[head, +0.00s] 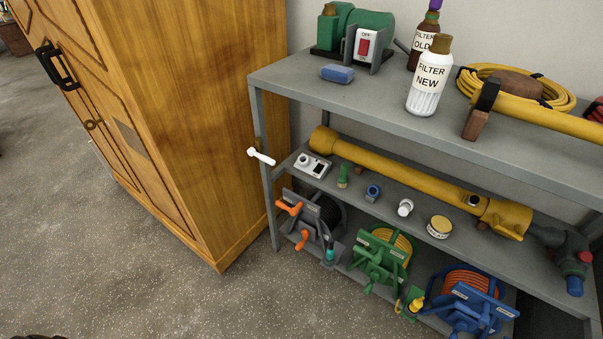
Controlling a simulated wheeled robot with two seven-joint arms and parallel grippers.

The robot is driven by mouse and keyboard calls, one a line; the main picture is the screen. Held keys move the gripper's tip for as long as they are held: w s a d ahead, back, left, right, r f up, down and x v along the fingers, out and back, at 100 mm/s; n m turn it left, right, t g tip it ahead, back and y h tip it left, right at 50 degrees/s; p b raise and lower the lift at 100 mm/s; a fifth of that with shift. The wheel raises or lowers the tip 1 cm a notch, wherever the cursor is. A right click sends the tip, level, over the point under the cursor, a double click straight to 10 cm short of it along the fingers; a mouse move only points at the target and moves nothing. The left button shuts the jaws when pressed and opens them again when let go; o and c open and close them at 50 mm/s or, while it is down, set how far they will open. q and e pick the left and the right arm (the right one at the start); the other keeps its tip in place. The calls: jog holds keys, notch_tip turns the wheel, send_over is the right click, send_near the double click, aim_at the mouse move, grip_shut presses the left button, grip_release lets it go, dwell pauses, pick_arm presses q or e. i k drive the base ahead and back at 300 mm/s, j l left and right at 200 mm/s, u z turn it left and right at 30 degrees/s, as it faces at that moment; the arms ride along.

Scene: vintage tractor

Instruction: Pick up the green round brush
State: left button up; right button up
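A small green round object (343,177), which looks like the green round brush, stands upright on the middle shelf of the grey metal shelving unit, near its left end. It is small in the picture, so its bristles cannot be made out. It stands between a white-and-grey box with a dial (312,165) and a small blue item (373,193). The yellow tube (405,174) lies along the shelf behind it. Neither of my grippers shows in the head view.
The grey shelving unit (300,88) stands right of a wooden cabinet (205,110). A white handle (261,157) sticks out by its left post. A white cup-like item (405,208) and yellow tin (439,227) share the middle shelf. Reels fill the bottom. Floor in front is clear.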

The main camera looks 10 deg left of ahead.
aim_at(342, 179)
jog(key=z, duration=1)
jog(key=i+u, duration=0.35)
jog(key=i+j, duration=0.05)
